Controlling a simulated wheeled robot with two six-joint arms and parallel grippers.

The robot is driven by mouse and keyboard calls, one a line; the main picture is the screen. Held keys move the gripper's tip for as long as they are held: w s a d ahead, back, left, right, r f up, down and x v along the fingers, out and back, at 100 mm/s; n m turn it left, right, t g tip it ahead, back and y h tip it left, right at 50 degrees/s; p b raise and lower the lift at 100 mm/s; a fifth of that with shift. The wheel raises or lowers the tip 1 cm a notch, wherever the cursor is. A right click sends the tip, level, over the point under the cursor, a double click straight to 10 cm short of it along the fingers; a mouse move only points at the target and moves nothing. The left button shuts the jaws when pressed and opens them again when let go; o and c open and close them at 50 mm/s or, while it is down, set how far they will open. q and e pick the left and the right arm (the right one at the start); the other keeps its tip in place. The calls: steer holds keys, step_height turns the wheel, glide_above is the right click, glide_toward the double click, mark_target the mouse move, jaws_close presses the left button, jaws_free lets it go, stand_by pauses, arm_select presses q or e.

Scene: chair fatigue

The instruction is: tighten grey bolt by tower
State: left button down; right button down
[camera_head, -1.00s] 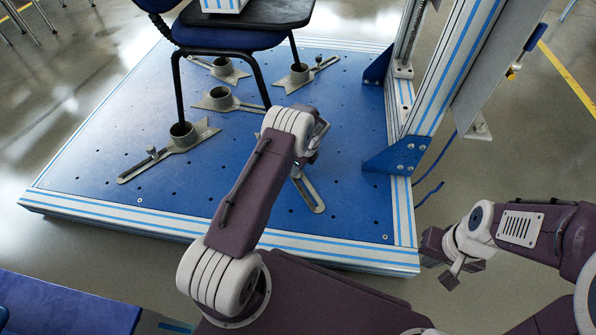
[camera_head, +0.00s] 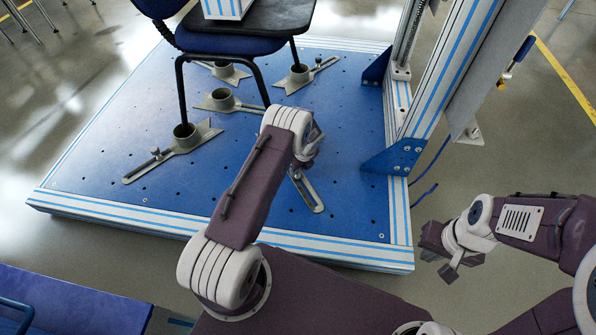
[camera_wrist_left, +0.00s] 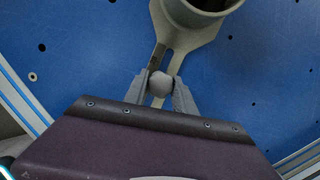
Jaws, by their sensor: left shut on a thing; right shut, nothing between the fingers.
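My left gripper (camera_wrist_left: 160,90) is shut on the round grey bolt (camera_wrist_left: 159,84) in the left wrist view, one finger on each side of its head. The bolt sits over the slot of a grey bracket (camera_wrist_left: 182,45), whose round cup shows at the top edge. In the head view my left forearm hides the bolt, the cup and most of the gripper; the bracket's slotted end (camera_head: 307,192) shows below the wrist. The tower (camera_head: 440,85), a white and blue frame, stands to the right on the platform. My right gripper (camera_head: 442,258) is shut and empty, off the platform's right edge.
The blue platform (camera_head: 225,190) has several other brackets with cups and bolts. A chair (camera_head: 215,38) stands on it at the back left. A blue gusset (camera_head: 396,158) braces the tower's foot. Grey floor lies free at the right.

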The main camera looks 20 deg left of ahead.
arm_select(q)
steer(key=shift+r+m+t+p, duration=0.2)
steer(key=shift+m+t+p, duration=0.1)
steer(key=shift+m+p, duration=0.75)
steer(key=shift+f+m, duration=0.1)
steer(key=shift+m, duration=0.45)
steer(key=shift+f, duration=0.1)
steer(key=shift+r+m+h+p, duration=0.2)
steer(key=shift+m+h+p, duration=0.1)
steer(key=shift+m+p, duration=0.45)
steer(key=shift+m+t+p, duration=0.3)
steer(key=shift+m+p, duration=0.3)
steer(key=shift+m, duration=0.25)
steer(key=shift+f+m+h, duration=0.2)
steer(key=shift+m+h, duration=0.1)
steer(key=shift+m, duration=0.2)
